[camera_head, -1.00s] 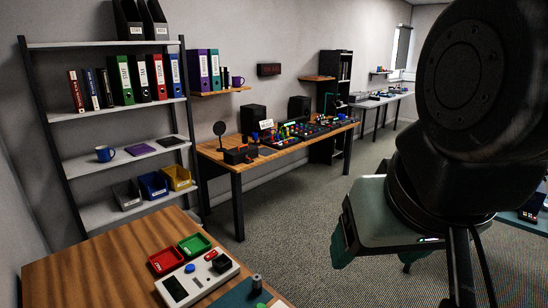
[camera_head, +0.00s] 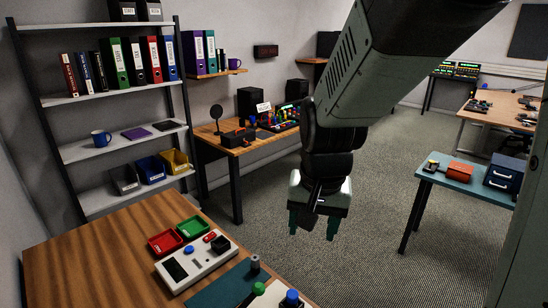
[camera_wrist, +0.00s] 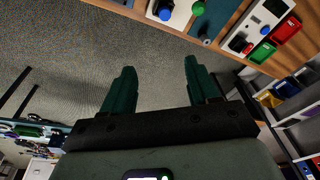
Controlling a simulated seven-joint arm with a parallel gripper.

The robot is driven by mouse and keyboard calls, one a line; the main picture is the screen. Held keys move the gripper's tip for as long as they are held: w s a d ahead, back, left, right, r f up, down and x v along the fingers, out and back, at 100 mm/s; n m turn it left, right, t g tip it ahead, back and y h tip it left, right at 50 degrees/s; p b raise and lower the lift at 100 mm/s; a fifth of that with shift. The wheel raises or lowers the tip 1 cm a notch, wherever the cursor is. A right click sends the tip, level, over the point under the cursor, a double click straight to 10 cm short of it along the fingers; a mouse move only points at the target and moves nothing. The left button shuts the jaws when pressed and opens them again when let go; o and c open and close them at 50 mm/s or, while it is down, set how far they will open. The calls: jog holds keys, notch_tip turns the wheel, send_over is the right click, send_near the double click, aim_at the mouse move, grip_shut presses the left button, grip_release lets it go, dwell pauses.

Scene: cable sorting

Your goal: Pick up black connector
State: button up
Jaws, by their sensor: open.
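A small black block (camera_head: 220,245) sits on a white panel device (camera_head: 190,269) on the wooden table at lower left in the head view. It may be the black connector; it is too small to tell. My gripper (camera_head: 312,226) hangs over the floor to the right of the table, pointing down and empty. In the wrist view my gripper (camera_wrist: 159,68) shows two dark green fingers spread apart with only floor between them. The white device (camera_wrist: 258,22) is at the upper right there, beyond the fingers.
A red tray (camera_head: 165,243) and a green tray (camera_head: 193,228) lie behind the device. A teal mat (camera_head: 220,291), a grey cylinder (camera_head: 255,263) and a blue-topped piece (camera_head: 291,299) are near the table's front. A shelf (camera_head: 118,146) stands behind. Open floor surrounds my gripper.

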jog(key=w+a+f+m+g, duration=0.1)
jog(key=w+a+f+g, duration=0.15)
jog(key=f, duration=0.85)
send_over(292, 294)
jog(key=shift+m, duration=0.4)
notch_tip(292, 294, down, 9)
jog(key=shift+d+r, duration=0.1)
jog(key=shift+d, duration=0.05)
jog(key=shift+f, duration=2.85)
grip_shut()
